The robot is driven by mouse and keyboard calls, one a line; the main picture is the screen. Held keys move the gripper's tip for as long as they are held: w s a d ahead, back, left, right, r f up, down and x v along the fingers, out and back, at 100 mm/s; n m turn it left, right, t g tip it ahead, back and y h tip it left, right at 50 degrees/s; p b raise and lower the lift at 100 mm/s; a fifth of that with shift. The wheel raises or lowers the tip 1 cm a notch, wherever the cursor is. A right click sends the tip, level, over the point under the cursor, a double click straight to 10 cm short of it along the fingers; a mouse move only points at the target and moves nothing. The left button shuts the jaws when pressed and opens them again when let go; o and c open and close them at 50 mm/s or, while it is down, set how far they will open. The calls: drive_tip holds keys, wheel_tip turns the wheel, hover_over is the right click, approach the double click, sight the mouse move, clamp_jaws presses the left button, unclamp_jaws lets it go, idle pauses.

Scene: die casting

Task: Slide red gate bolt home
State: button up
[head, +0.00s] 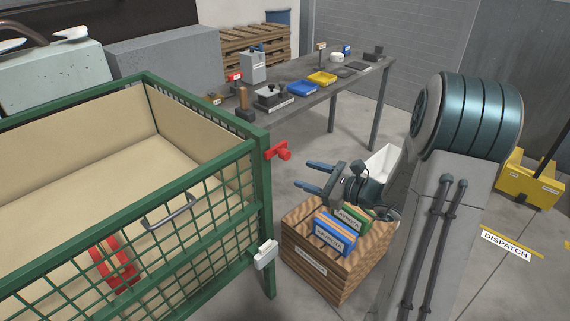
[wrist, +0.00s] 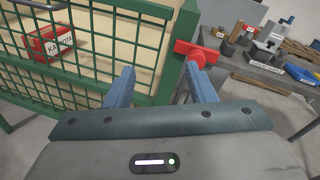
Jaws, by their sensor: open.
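The red gate bolt (head: 278,151) sticks out to the right near the top of the green cage's corner post (head: 262,190), with its knob at the outer end. In the wrist view the red bolt (wrist: 197,52) sits at the top of the green post, just beyond my right fingertip. My gripper (head: 313,177) is open and empty, to the right of the bolt and a little lower in the head view. In the wrist view my gripper (wrist: 163,80) points at the mesh and post; the right finger overlaps part of the bolt. Contact cannot be told.
A wooden crate (head: 304,272) with blue and green labelled items stands below my gripper. A white latch piece (head: 265,254) sits lower on the post. The gate has a grey handle (head: 171,213). A grey workbench (head: 318,95) with trays and tools stands behind.

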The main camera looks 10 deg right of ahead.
sight(288, 156)
drive_tip(key=w+d+f+m+t+h, duration=0.2)
drive_tip(key=d+f+m+t, duration=0.1)
drive_tip(key=d, duration=0.1)
drive_tip(key=x, duration=1.3)
drive_tip(key=shift+w+a+r+p, duration=0.15)
drive_tip(key=shift+w+r+p, duration=0.05)
drive_tip(key=shift+w+p, duration=0.1)
